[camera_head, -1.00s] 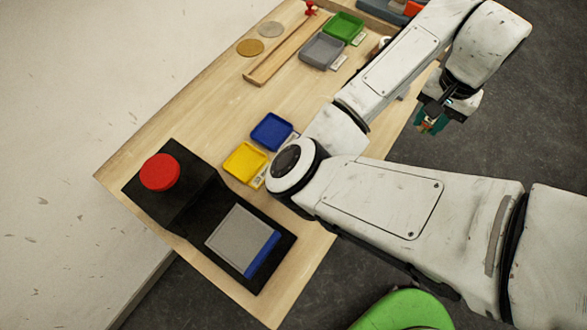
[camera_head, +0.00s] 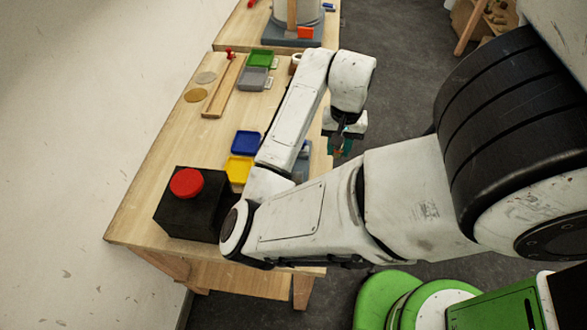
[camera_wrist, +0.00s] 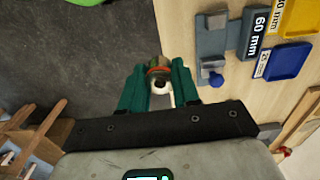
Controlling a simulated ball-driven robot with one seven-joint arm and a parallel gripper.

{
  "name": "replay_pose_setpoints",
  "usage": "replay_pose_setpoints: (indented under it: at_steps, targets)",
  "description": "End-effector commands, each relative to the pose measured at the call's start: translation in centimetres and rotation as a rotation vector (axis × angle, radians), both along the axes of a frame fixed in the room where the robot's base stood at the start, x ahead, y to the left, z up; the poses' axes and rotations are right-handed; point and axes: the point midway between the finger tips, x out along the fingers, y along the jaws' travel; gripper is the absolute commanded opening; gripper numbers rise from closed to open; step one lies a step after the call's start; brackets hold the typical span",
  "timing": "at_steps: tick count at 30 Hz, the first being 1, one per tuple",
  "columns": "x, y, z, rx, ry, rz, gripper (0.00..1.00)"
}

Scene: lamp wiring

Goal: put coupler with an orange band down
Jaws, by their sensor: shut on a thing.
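My gripper (camera_wrist: 160,88) is shut on the coupler with an orange band (camera_wrist: 158,71) in the wrist view. The coupler is a small pale piece with a dark opening, and its orange band shows between the green fingers. In the head view my gripper (camera_head: 342,148) hangs beside the table's right edge, over the dark floor, and the coupler is too small to make out clearly there.
The wooden table (camera_head: 150,215) holds a black box with a red button (camera_head: 186,183), a blue tray (camera_head: 247,142), a yellow tray (camera_head: 238,169), a green tray (camera_head: 260,58) and a grey tray (camera_head: 254,78). A grey-blue fixture (camera_wrist: 211,50) stands near the table edge.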

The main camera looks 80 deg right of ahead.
Motion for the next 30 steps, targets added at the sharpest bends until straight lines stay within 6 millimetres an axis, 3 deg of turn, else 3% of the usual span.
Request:
replay_pose_setpoints:
  at_steps: [7, 13, 23, 30]
  targets:
    - [5.8, -0.8, -2.3, 0.004, -0.002, 0.006, 0.02]
    - [8.3, -1.2, -6.0, 0.004, 0.000, 0.003, 0.02]
    - [10.2, -1.6, -8.5, 0.003, 0.000, 0.001, 0.02]
    - [10.1, -1.6, -11.2, 0.002, 0.001, 0.001, 0.02]
